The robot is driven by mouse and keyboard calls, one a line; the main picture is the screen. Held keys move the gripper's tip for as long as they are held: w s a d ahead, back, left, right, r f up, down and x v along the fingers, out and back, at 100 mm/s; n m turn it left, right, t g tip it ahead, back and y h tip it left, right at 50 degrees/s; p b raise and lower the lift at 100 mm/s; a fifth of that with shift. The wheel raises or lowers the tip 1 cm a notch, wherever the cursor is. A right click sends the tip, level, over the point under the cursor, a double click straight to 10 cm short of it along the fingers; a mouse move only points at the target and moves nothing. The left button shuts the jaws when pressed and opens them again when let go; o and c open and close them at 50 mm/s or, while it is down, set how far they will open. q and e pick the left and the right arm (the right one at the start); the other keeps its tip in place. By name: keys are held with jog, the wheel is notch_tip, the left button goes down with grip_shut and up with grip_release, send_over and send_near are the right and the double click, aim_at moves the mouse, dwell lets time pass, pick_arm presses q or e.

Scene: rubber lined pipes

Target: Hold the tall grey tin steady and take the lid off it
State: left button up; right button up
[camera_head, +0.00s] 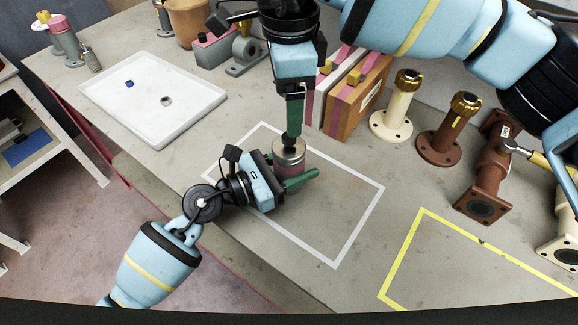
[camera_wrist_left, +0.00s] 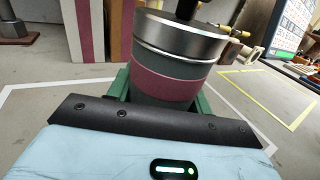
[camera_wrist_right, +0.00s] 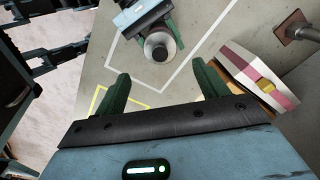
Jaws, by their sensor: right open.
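The tall grey tin (camera_head: 289,164) stands on the bench, with a dark pink band and a bright metal lid (camera_head: 289,147) seated on top. A black knob (camera_wrist_right: 160,52) rises from the lid's centre. My left gripper (camera_head: 297,170) reaches in low from the side. In the left wrist view its green fingers lie against both sides of the tin (camera_wrist_left: 165,85), below the lid. My right gripper (camera_wrist_right: 162,84) points down above the lid, its fingers apart and empty. In the head view its fingertips are close above the knob; the exact gap is unclear.
A white outline (camera_head: 358,228) surrounds the tin's area; a yellow outline (camera_head: 400,260) lies right. Upright box files (camera_head: 352,98) stand close behind, with flanged pipes (camera_head: 398,112) right of them. A white tray (camera_head: 150,100) is at left. Bench inside the outlines is mostly clear.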

aim_at(289, 142)
pick_arm(q)
jog(key=c, duration=0.7)
pick_arm(e)
jog(key=shift+c, duration=0.2)
jog(key=shift+r, duration=0.25)
jog(key=c, duration=0.5)
notch_tip(289, 142, up, 5)
jog(key=n, duration=0.5)
notch_tip(289, 142, down, 12)
jog(key=shift+f, duration=0.1)
grip_shut()
jog(key=shift+r, duration=0.5)
jog(key=shift+r, duration=0.7)
